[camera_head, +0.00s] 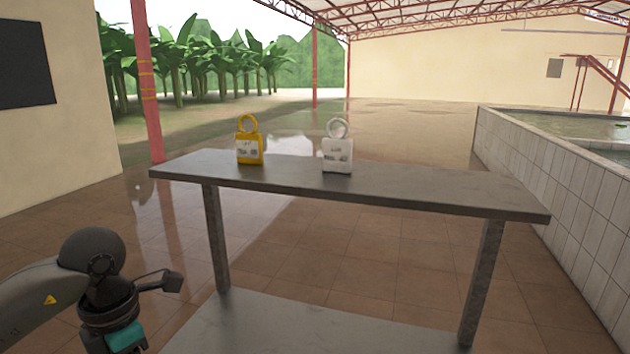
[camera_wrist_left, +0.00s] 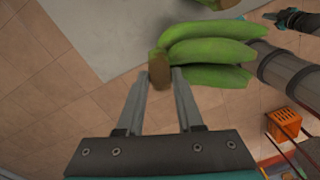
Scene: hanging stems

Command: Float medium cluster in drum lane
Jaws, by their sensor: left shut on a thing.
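A cluster of green bananas (camera_wrist_left: 212,52) with a brown cut stem shows in the left wrist view. My left gripper (camera_wrist_left: 162,76) is shut on its stem end, and the fruit extends to the right past the fingertips. In the head view only part of my left arm shows at the lower left; the cluster is not visible there. A dark part with teal, likely my right gripper (camera_wrist_left: 288,19), is at the top right of the wrist view, too small to read its jaws. A tiled tank with water (camera_head: 590,127) stands at the right; I see no lane markings.
A grey table (camera_head: 430,190) stands ahead, bearing a yellow ringed block (camera_head: 249,150) and a white ringed block (camera_head: 337,156). An orange crate (camera_wrist_left: 283,123) shows at the wrist view's right. Red posts stand at the left. Tiled floor beyond the table is open.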

